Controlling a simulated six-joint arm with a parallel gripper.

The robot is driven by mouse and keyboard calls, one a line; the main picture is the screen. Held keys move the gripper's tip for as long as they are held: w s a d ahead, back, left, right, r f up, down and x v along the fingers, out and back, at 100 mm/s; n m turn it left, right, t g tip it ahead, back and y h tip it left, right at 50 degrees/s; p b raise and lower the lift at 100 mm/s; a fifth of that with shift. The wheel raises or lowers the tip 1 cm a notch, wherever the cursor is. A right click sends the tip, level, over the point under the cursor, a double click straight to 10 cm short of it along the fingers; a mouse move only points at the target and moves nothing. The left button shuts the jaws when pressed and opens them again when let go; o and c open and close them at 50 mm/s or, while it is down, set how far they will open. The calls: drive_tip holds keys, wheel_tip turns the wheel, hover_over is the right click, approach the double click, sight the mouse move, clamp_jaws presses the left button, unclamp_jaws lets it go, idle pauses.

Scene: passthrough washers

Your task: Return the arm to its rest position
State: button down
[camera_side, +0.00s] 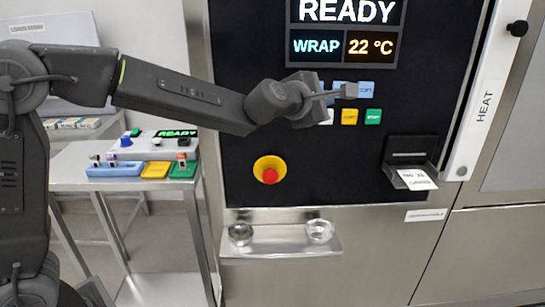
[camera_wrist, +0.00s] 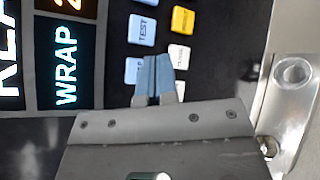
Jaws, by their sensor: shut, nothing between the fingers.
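My gripper (camera_side: 350,90) is shut and empty, with the arm stretched out to the right in front of the machine's black control panel (camera_side: 230,120). Its tip overlaps the row of blue buttons (camera_side: 367,89) in the side view; I cannot tell whether it touches them. In the wrist view the two fingers of my gripper (camera_wrist: 154,62) lie together over the panel, beside a blue TEST button (camera_wrist: 142,30) and a white button (camera_wrist: 179,55). The display (camera_side: 347,45) reads READY, WRAP and 22 °C.
A red and yellow stop button (camera_side: 270,172) sits below the arm. A steel shelf (camera_side: 280,247) holds two small round dishes. A HEAT lever (camera_side: 483,110) and a slot with a paper slip (camera_side: 417,180) are at right. A steel cart (camera_side: 75,185) with coloured trays stands at left.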

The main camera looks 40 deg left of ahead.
drive_tip(key=s+a+m+g+h, duration=0.2)
drive_tip(key=s+m+g+h, duration=0.1)
drive_tip(key=s+m, duration=1)
drive_tip(key=s+a+f+m+g+y, duration=0.1)
drive_tip(key=s+a+f+m+g, duration=0.1)
drive_tip(key=s, duration=0.5)
drive_tip(key=s+a+f+m+g+y, duration=0.1)
drive_tip(key=s+a+f+m+g, duration=0.1)
drive_tip(key=s+f+m, duration=0.3)
drive_tip(key=s+a+f+m+g, duration=0.2)
drive_tip(key=s+a+f+m, duration=0.1)
drive_tip(key=s, duration=0.8)
drive_tip(key=shift+f+m+g+y, duration=0.4)
drive_tip(key=shift+m, duration=0.3)
